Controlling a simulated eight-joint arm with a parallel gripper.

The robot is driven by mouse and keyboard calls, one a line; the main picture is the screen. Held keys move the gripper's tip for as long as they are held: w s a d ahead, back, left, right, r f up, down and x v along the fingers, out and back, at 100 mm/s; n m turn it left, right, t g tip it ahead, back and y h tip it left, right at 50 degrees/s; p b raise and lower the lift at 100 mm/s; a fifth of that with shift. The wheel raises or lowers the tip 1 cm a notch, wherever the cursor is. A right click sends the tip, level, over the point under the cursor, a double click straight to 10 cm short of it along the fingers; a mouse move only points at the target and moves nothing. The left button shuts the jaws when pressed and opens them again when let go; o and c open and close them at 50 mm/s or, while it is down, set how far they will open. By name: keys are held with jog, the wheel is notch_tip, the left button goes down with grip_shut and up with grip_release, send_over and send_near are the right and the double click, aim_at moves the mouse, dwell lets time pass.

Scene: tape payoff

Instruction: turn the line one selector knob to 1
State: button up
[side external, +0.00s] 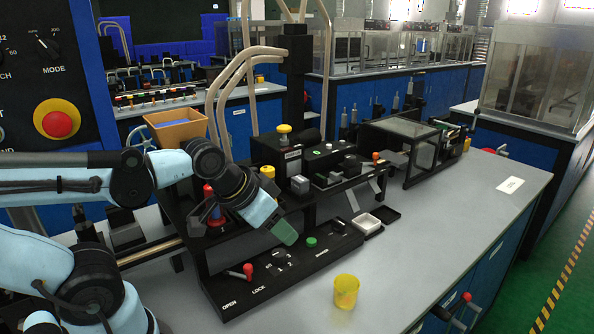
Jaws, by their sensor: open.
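A black control panel (330,252) runs along the front of the machine on the grey bench. A small dark selector knob (279,256) sits near its middle with tiny marks around it. Its pointing direction is too small to read, and I cannot tell which line it belongs to. My gripper (285,233) has a green tip, angled down to the right. It appears just above and behind the knob in the picture. It is open, with nothing seen between the fingers. The gap between fingertips and knob cannot be judged from this view.
A red-handled lever (247,271) is left of the knob by the OPEN and LOCK labels. A green button (311,242) is to the right. A yellow cup (346,291) stands in front of the panel. The right bench top is mostly clear.

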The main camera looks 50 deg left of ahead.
jog(key=shift+s+d+f, duration=0.15)
jog(key=shift+f, duration=0.1)
jog(key=shift+o, duration=0.3)
